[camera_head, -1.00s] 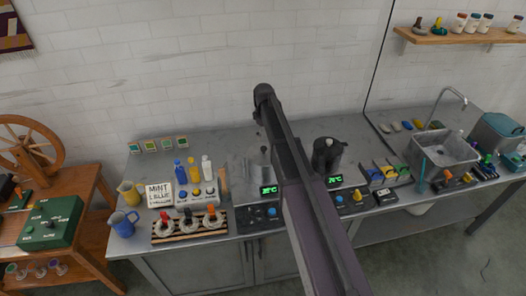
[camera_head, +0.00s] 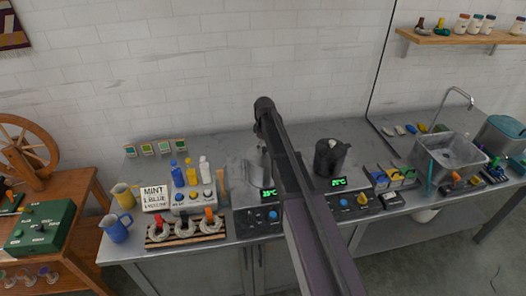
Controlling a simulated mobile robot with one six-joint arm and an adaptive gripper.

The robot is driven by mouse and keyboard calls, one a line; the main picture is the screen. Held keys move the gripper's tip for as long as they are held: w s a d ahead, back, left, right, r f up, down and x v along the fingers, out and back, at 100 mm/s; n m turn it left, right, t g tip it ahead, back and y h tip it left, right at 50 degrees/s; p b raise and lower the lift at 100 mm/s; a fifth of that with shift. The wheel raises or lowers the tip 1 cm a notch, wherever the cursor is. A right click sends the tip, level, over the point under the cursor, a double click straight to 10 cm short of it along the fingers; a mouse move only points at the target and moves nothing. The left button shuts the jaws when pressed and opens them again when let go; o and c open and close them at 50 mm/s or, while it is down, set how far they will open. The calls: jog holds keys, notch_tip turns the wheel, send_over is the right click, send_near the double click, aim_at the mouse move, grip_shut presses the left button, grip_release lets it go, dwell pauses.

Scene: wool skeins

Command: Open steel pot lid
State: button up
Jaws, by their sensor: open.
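A grey steel pot (camera_head: 250,173) stands on the left hot plate, partly hidden by my arm. I cannot make out its lid or whether it is open. My arm reaches up from the bottom across the middle of the view, with its far joint above and behind the pot. My gripper's fingers do not show; the arm seems to hide them.
A dark pot or jug (camera_head: 329,158) stands on the right hot plate, close to my arm. A sink (camera_head: 447,155) is right.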

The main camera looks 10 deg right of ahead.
jog(key=shift+f, duration=0.15)
grip_shut()
jog(key=shift+a, duration=0.3)
jog(key=shift+d, duration=0.2)
jog(key=shift+a, duration=0.15)
